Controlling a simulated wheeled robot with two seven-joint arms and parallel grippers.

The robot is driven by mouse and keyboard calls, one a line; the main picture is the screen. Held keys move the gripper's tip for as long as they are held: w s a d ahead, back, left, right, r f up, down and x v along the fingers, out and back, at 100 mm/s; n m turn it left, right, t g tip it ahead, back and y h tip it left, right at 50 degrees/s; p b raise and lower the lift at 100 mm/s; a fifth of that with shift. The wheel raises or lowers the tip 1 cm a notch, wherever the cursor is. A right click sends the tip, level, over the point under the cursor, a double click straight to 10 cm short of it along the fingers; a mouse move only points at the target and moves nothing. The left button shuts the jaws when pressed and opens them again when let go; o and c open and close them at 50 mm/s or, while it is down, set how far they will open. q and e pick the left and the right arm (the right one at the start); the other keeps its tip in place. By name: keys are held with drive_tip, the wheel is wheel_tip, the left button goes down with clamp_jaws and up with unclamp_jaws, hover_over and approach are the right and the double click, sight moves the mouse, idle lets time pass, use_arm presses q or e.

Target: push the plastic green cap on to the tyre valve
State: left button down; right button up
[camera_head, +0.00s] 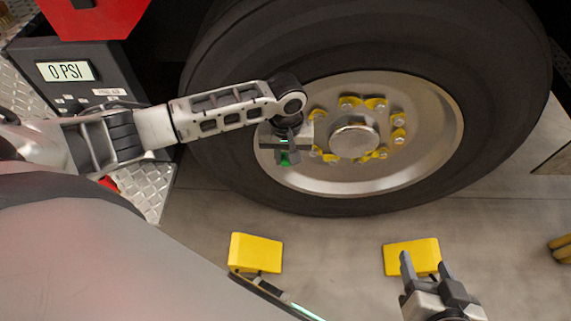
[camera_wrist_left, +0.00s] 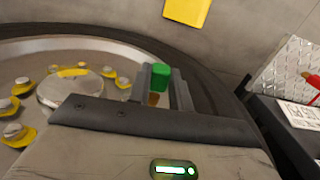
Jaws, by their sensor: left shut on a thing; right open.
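The large tyre (camera_head: 225,75) stands with its pale metal rim (camera_head: 430,140) facing me. My left gripper (camera_head: 288,157) is at the left part of the rim, shut on the small green cap (camera_head: 285,160). In the left wrist view the green cap (camera_wrist_left: 160,75) shows between the two grey fingers. A small brown, brass-like piece (camera_wrist_left: 153,99) shows beside the cap between the fingers; it may be the tyre valve, but whether the cap touches it cannot be told. My right gripper (camera_head: 427,264) is open and empty at the lower right, in front of a yellow chock.
Yellow chocks lie on the floor, one at left (camera_head: 256,252) and one at right (camera_head: 408,257). An air unit (camera_head: 75,75) reading 0 PSI stands at the left. Yellow-marked lug nuts ring the hub (camera_head: 353,141).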

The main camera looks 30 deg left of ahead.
use_arm(q)
drive_tip(key=shift+w+r, duration=0.1)
drive_tip(key=shift+w, duration=0.05)
idle(0.6)
drive_tip(key=shift+w+a+p, duration=0.1)
drive_tip(key=shift+w+p, duration=0.05)
drive_tip(key=shift+p, duration=0.35)
idle(0.4)
drive_tip(key=shift+p, duration=0.55)
idle(0.4)
drive_tip(key=shift+p, duration=0.6)
drive_tip(key=shift+w+a, duration=0.2)
drive_tip(key=shift+w, duration=0.15)
idle(0.4)
